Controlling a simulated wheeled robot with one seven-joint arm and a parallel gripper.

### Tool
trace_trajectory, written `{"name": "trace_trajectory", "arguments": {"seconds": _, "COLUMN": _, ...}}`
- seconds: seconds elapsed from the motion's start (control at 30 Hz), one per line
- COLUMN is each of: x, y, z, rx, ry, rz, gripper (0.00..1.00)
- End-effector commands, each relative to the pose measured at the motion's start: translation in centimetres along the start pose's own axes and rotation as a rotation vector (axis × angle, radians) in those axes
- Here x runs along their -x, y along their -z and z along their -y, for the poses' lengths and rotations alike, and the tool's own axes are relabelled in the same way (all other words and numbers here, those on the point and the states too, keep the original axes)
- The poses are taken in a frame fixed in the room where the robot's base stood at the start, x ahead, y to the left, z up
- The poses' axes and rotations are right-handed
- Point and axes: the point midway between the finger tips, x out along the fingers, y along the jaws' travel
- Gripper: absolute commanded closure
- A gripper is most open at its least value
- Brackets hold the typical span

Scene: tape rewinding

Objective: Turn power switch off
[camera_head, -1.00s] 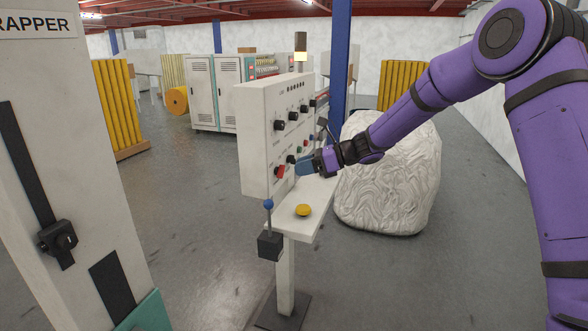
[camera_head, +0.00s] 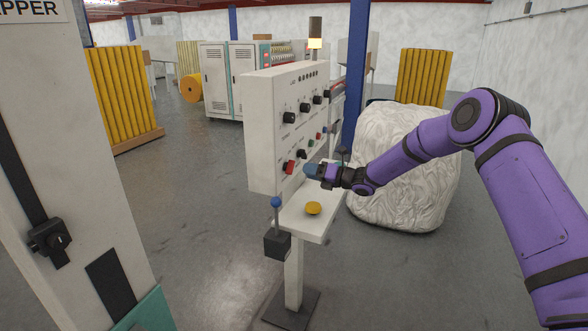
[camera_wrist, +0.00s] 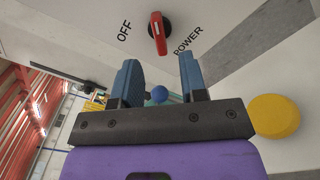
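The power switch is a red rotary handle (camera_wrist: 158,33) on a black round base, on the white panel between the printed words OFF and POWER in the wrist view. In the head view the red switch (camera_head: 289,167) sits low on the near part of the control panel (camera_head: 262,135). My gripper (camera_wrist: 160,80) is open, its two blue fingers apart with nothing between them. The switch lies beyond the fingertips, apart from them. In the head view my gripper (camera_head: 311,171) is just right of the switch, in front of the panel.
A yellow mushroom button (camera_head: 313,208) sits on the console shelf (camera_head: 292,225) below my gripper. A blue-knobbed lever (camera_head: 276,203) stands at its near corner. Black knobs (camera_head: 289,117) line the panel. A large wrapped bale (camera_head: 410,190) stands behind the arm.

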Motion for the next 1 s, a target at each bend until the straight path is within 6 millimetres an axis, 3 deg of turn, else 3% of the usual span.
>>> {"name": "trace_trajectory", "arguments": {"seconds": 0.2, "x": -3.8, "y": 0.1, "z": 0.0, "rx": 0.001, "ry": -0.001, "rz": -0.001, "gripper": 0.61}}
{"name": "trace_trajectory", "arguments": {"seconds": 0.4, "x": -5.9, "y": 0.1, "z": 0.0, "rx": 0.001, "ry": 0.000, "rz": -0.002, "gripper": 0.61}}
{"name": "trace_trajectory", "arguments": {"seconds": 0.8, "x": -6.5, "y": 0.0, "z": 0.0, "rx": 0.000, "ry": 0.001, "rz": -0.001, "gripper": 0.61}}
{"name": "trace_trajectory", "arguments": {"seconds": 0.93, "x": -6.4, "y": 0.0, "z": 0.0, "rx": 0.000, "ry": 0.001, "rz": -0.001, "gripper": 0.90}}
{"name": "trace_trajectory", "arguments": {"seconds": 1.0, "x": -6.4, "y": 0.0, "z": 0.0, "rx": 0.001, "ry": 0.001, "rz": -0.001, "gripper": 0.90}}
